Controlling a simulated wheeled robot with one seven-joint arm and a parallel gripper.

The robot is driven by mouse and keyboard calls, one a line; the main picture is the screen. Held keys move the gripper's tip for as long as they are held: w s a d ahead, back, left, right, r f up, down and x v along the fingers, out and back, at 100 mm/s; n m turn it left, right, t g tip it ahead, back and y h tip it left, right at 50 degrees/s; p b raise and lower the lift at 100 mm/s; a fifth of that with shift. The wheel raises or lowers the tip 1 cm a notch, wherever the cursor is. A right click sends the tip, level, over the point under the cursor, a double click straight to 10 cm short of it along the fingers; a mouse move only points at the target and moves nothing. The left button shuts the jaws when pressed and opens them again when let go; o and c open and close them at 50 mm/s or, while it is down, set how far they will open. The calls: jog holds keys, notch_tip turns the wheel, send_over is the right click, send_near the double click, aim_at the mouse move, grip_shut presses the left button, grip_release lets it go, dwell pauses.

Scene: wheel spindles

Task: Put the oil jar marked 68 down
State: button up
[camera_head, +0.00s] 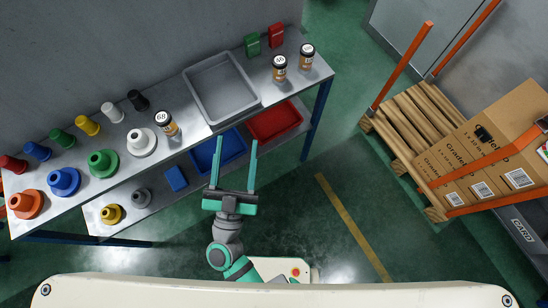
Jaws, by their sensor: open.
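The oil jar marked 68 (167,124) stands upright on the metal bench top (200,133), just right of a white spindle (141,142) and left of the grey tray. My gripper (233,165) is open and empty, in front of the bench edge, to the right of and nearer than the jar. Its two teal fingers point toward the bench and are clear of the jar. Two similar jars (280,68) (306,56) stand at the bench's right end; their markings are too small to read surely.
A grey tray (188,92) sits on the bench. Several coloured spindles (104,163) fill its left part. Blue (207,158) and red (275,121) bins are on the lower shelf. Cartons (485,150) on a pallet (405,125) stand right.

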jog(key=s+d+f+n+g+y, duration=0.1)
jog(key=s+d+f+g, duration=0.2)
jog(key=s, duration=0.4)
jog(key=s+d+f+n+g+y, duration=0.1)
jog(key=s+d+f+g, duration=0.3)
jog(key=s+d+f, duration=0.2)
jog(key=shift+s+d+f+n+y, duration=0.3)
jog(key=shift+s+f+y, duration=0.1)
jog(key=shift+s+f, duration=0.55)
